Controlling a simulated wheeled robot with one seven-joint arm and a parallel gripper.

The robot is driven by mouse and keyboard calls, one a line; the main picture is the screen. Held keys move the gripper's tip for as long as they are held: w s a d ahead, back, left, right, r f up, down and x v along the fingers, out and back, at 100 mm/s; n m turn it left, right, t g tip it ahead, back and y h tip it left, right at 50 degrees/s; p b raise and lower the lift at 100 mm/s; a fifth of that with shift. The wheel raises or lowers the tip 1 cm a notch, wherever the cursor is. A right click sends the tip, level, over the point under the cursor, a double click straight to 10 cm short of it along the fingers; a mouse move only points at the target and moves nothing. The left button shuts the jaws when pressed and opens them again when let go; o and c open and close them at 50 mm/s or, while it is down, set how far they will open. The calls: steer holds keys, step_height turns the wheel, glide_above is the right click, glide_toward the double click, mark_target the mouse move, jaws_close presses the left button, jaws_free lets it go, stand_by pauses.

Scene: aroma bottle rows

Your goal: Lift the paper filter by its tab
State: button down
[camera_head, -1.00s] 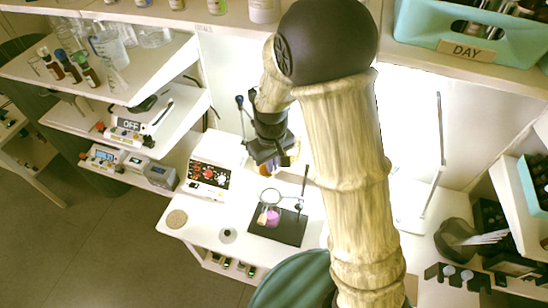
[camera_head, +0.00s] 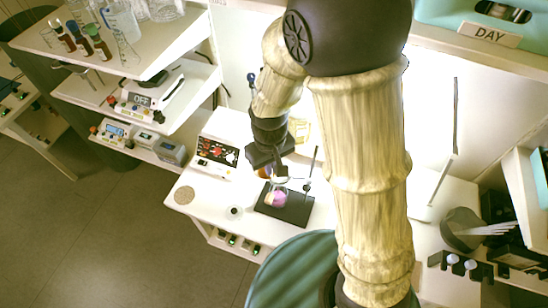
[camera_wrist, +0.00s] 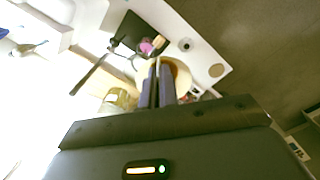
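The paper filter (camera_wrist: 182,76) is a cream, round, cone-like piece with a brownish inside. It is close to the camera in the wrist view, partly behind my fingers. My gripper (camera_wrist: 157,82) has its two dark fingers close together with a thin pale strip, seemingly the filter's tab, between them. In the head view, my gripper (camera_head: 268,166) is above the ring stand, and a small amber patch (camera_head: 264,172) shows under it. A flask with pink liquid (camera_head: 279,198) stands on the stand's black base (camera_head: 297,210); it also shows in the wrist view (camera_wrist: 147,47).
A white instrument (camera_head: 215,155) stands left of the stand, and a yellowish beaker (camera_head: 299,130) behind it. A tan disc (camera_head: 184,195) lies at the table's left end. A thin upright rod (camera_head: 312,168) rises near the gripper. A tool holder (camera_head: 463,230) stands at right.

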steer(key=s, duration=0.1)
steer(key=s+a, duration=0.1)
steer(key=s, duration=0.2)
steer(key=shift+s+a, duration=0.15)
steer(key=shift+a, duration=0.1)
